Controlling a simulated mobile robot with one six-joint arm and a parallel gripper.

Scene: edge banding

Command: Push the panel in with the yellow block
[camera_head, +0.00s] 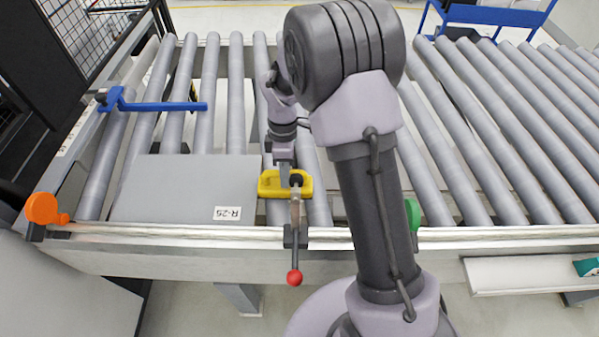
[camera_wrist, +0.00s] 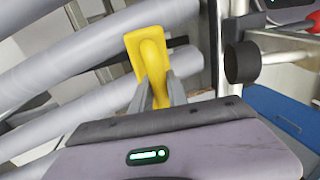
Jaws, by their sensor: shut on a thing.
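The grey panel (camera_head: 170,185) lies flat on the rollers at the left, with a white label reading R-25 near its front right corner. The yellow block (camera_head: 268,185) is just right of the panel's right edge; I cannot tell whether they touch. My gripper (camera_head: 284,168) is above the block, partly behind the lever clamp. In the wrist view my gripper (camera_wrist: 161,100) is shut on the handle of the yellow block (camera_wrist: 143,45). The panel is not clear in the wrist view.
A lever clamp with a red knob (camera_head: 294,278) stands at the front rail beside the block. An orange stop (camera_head: 45,209) is at the front left, a blue bar (camera_head: 155,104) lies behind the panel, and a green part (camera_head: 413,213) is right of my arm. Rollers at the right are clear.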

